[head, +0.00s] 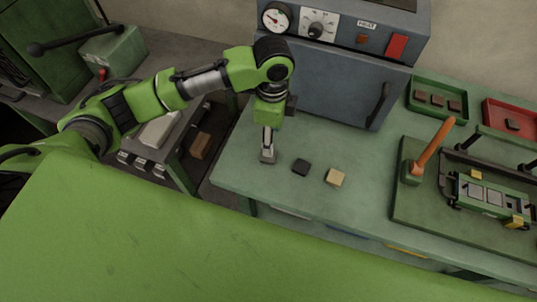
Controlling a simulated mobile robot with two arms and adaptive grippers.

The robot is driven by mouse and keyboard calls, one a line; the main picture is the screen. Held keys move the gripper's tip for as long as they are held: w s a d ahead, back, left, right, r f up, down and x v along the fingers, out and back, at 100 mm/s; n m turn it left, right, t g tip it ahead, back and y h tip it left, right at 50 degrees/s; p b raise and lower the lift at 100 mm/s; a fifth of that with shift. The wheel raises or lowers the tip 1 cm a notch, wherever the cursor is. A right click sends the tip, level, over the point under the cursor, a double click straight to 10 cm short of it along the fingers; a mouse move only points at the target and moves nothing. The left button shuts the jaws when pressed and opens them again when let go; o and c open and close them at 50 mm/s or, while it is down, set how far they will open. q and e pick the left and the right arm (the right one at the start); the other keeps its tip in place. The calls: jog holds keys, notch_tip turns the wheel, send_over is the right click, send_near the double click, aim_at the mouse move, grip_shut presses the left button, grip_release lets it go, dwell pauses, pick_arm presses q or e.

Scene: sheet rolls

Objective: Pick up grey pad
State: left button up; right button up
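The grey pad (267,158) lies at the left end of a row of three small square pads on the green bench top. My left gripper (268,150) points down at it from above, with its fingertips at or just over the pad. The fingers hide part of the pad, and it is too small to tell whether they are closed on it. A dark pad (301,167) and a beige pad (334,177) lie to the right, apart from the gripper. My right gripper is not in view.
A grey oven-like box (335,85) with a gauge and handle stands behind. On the right, a fixture board (420,220) carries an upright orange lever (433,145). A green tray (437,108) and a red tray (495,112) hold brown pieces. Bench space around the pads is clear.

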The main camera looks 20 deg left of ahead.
pick_arm(q)
notch_tip(320, 180, down, 3)
jog(key=shift+f, duration=0.1)
notch_tip(320, 180, down, 5)
jog(key=shift+s+a+r+p, duration=0.1)
jog(key=shift+s+a+p, duration=0.05)
jog(key=shift+p, duration=0.7)
jog(key=shift+f, duration=0.3)
jog(key=c, duration=1)
